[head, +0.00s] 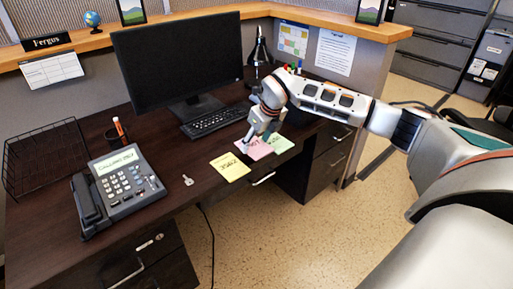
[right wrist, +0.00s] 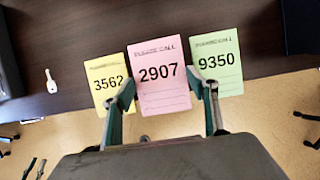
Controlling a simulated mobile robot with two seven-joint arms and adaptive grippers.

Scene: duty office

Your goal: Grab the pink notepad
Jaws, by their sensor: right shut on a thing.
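The pink notepad (head: 260,149) lies near the front edge of the desk, between a yellow notepad (head: 230,167) and a green notepad (head: 281,144). My right gripper (head: 251,139) is down at the pink notepad in the head view. In the right wrist view the pink notepad (right wrist: 161,75) reads 2907, and the fingers of my right gripper (right wrist: 165,98) are at its two sides, shut on it. The yellow notepad (right wrist: 107,82) reads 3562 and the green one (right wrist: 216,67) reads 9350. My left gripper is not in view.
A keyboard (head: 216,121) and a monitor (head: 176,60) stand behind the notepads. A phone (head: 120,184), a wire tray (head: 45,158) and a key (head: 188,180) are to the left. A black lamp (head: 259,52) stands at the back. The floor in front is clear.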

